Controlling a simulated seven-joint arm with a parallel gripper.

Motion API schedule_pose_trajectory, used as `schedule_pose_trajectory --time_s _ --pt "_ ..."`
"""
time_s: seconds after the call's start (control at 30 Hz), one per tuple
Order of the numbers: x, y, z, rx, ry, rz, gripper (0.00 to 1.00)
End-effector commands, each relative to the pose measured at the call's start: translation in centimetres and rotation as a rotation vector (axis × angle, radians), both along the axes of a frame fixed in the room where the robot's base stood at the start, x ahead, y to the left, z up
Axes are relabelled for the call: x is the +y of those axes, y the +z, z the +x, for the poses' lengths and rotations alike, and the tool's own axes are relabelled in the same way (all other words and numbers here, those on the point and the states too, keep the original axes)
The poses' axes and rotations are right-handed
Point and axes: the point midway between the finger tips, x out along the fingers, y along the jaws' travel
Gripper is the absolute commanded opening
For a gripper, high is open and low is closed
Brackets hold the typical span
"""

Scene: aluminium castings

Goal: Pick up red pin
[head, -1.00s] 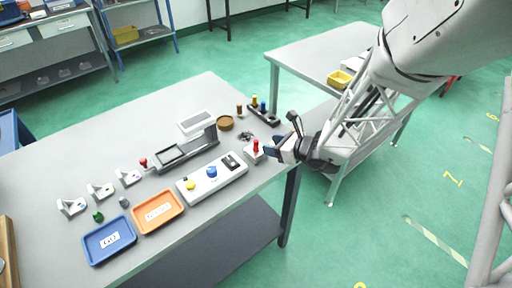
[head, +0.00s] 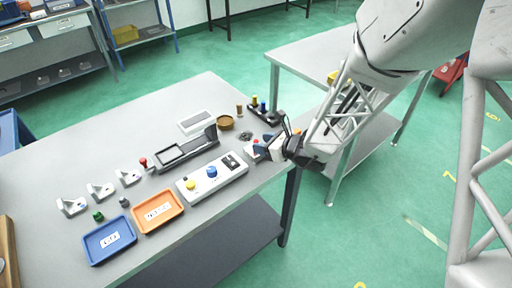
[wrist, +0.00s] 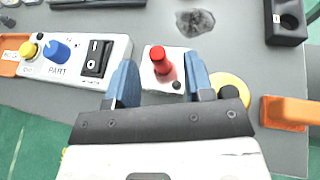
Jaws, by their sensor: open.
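The red pin (wrist: 160,62) stands in a small white block (wrist: 163,78) in the wrist view. My gripper (wrist: 160,68) is open, with one blue finger on each side of the pin and block. The pin appears between the fingers with gaps on both sides, and nothing is held. In the head view my gripper (head: 266,147) is at the table's right edge and hides most of the block and pin.
A white panel (head: 228,179) with a yellow button, blue knob and black switch lies left of the block. A grey lump (wrist: 195,22), a black holed block (wrist: 288,22) and an orange piece (wrist: 285,112) are nearby. Orange (head: 180,204) and blue (head: 88,252) trays lie further left.

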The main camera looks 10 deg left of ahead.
Motion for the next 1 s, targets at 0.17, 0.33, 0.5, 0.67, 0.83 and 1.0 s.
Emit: schedule_pose_trajectory --time_s 0.17,0.33,0.5,0.67,0.83,1.0 --pt "1.6 -0.8 0.7 0.002 0.001 0.000 0.48" --pt "2.6 -1.2 1.3 0.001 0.001 0.001 0.48" --pt "2.8 -1.3 1.4 0.000 0.001 0.000 0.48" --pt "2.8 -1.3 1.4 0.001 0.001 0.001 0.48" --pt "2.8 -1.3 1.4 0.001 0.001 0.001 0.48" --pt "2.7 -1.3 1.4 0.001 0.001 0.001 0.43"
